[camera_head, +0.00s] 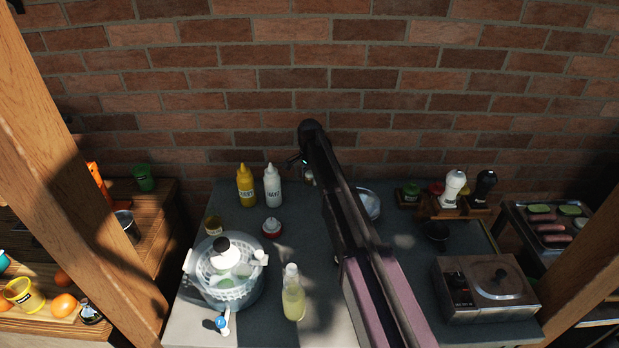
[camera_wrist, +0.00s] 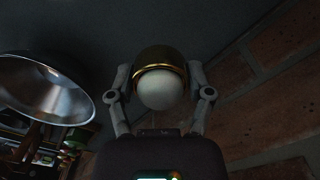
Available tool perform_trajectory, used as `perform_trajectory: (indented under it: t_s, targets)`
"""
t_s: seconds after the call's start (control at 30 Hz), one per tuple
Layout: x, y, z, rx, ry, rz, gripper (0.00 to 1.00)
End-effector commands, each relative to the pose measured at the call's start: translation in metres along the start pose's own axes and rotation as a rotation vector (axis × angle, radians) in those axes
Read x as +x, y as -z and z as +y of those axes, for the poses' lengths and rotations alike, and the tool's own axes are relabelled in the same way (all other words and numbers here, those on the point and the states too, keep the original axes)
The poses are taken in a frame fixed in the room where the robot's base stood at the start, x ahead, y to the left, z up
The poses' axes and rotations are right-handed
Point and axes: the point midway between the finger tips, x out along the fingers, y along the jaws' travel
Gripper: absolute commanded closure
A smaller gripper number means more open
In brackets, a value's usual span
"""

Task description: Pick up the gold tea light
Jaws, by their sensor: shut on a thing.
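The gold tea light (camera_wrist: 160,57) is a shiny gold cup with a pale, rounded white candle, seen in the middle of the wrist view. My gripper (camera_wrist: 160,78) is shut on it, with one finger on each side of the gold cup. In the head view my gripper (camera_head: 305,168) is small and partly hidden by my arm, near the back edge of the table by the wall. The tea light cannot be made out clearly there. I cannot tell whether it touches the table.
A metal bowl (camera_wrist: 45,88) is close on the left in the wrist view; the brick wall (camera_wrist: 270,90) is close on the right. On the table stand a mustard bottle (camera_head: 246,187), a mayo bottle (camera_head: 272,186), a salad spinner (camera_head: 228,290), a glass bottle (camera_head: 293,300) and a stove (camera_head: 487,290).

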Motion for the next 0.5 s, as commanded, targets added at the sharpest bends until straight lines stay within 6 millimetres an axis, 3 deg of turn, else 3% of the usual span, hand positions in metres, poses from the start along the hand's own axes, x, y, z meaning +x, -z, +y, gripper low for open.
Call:
perform_trajectory:
  t_s: [0.2,0.5]
  targets:
    - [-0.018,0.000,0.000,0.000,0.000,0.000,0.80]
    - [-0.023,0.000,0.000,0.000,0.000,0.000,0.80]
